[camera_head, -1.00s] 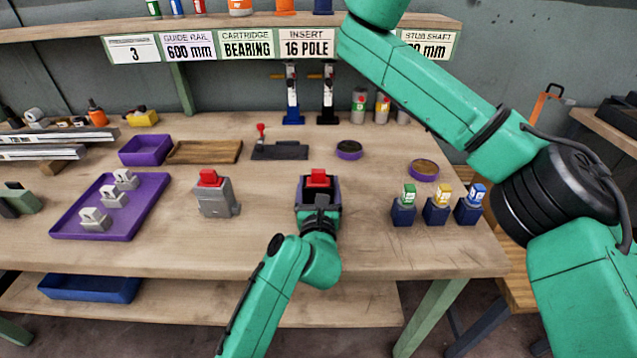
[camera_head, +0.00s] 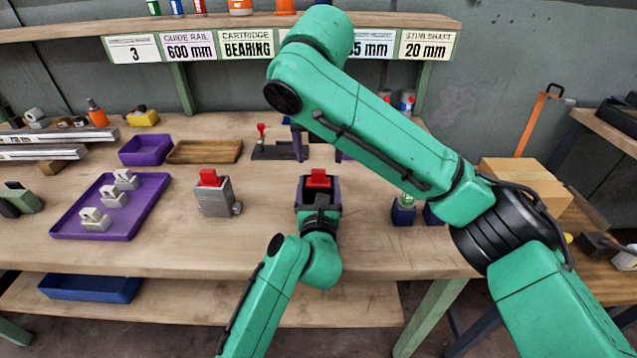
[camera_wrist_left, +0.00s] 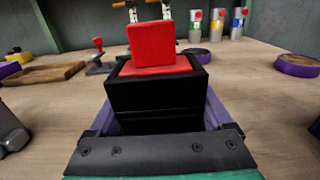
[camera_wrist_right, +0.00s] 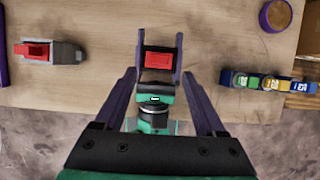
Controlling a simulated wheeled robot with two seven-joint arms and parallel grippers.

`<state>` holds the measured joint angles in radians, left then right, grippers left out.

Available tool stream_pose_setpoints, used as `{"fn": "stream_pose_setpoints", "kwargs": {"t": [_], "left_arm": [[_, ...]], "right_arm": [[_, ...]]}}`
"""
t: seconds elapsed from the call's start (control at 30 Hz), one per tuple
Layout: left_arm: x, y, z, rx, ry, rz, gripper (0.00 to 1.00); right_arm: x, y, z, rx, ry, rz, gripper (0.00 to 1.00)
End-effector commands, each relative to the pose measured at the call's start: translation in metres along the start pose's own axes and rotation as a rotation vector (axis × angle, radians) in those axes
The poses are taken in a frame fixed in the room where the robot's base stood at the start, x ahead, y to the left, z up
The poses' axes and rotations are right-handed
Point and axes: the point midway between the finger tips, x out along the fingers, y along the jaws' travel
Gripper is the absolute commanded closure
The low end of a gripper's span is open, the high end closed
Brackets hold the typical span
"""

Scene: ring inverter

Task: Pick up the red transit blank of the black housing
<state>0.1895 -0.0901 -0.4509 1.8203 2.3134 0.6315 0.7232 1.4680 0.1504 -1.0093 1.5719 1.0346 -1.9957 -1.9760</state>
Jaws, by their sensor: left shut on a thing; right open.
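The black housing (camera_head: 318,194) stands at the table's front middle with the red transit blank (camera_head: 318,178) in its top. In the left wrist view the blank (camera_wrist_left: 157,45) rises upright from the housing (camera_wrist_left: 155,100). My left gripper (camera_head: 319,200) is shut on the housing, one purple finger on each side. My right gripper (camera_head: 319,150) is open and empty, pointing down above the table. In the right wrist view the blank (camera_wrist_right: 158,58) lies beyond the open fingertips (camera_wrist_right: 158,77), roughly between them and apart from them. The right arm hides part of the shelf and table behind.
A grey housing (camera_head: 213,197) with a red top stands to the left. A purple tray (camera_head: 70,225) holds several light parts. Colour-topped blue blocks (camera_head: 403,214) stand right, partly behind my right arm. Bare table lies between the grey and black housings.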

Motion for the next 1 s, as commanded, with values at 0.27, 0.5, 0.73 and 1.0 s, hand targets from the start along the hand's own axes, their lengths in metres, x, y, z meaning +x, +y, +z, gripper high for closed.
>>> {"fn": "stream_pose_setpoints", "kwargs": {"t": [0.27, 0.5, 0.73, 1.0], "left_arm": [[0.000, 0.000, -0.001, 0.001, 0.003, 0.001, 0.94], [0.000, 0.000, -0.001, 0.001, 0.003, 0.001, 0.94], [0.000, 0.000, -0.001, 0.001, 0.003, 0.001, 0.94], [0.000, 0.000, -0.001, 0.001, 0.003, 0.001, 0.94]], "right_arm": [[0.046, 0.001, 0.000, 0.004, -0.001, -0.003, 0.28], [0.066, 0.002, 0.001, 0.004, -0.006, -0.001, 0.28], [0.065, 0.002, 0.001, 0.004, -0.005, -0.001, 0.77], [0.065, 0.002, 0.001, 0.005, -0.006, -0.001, 1.00]]}}
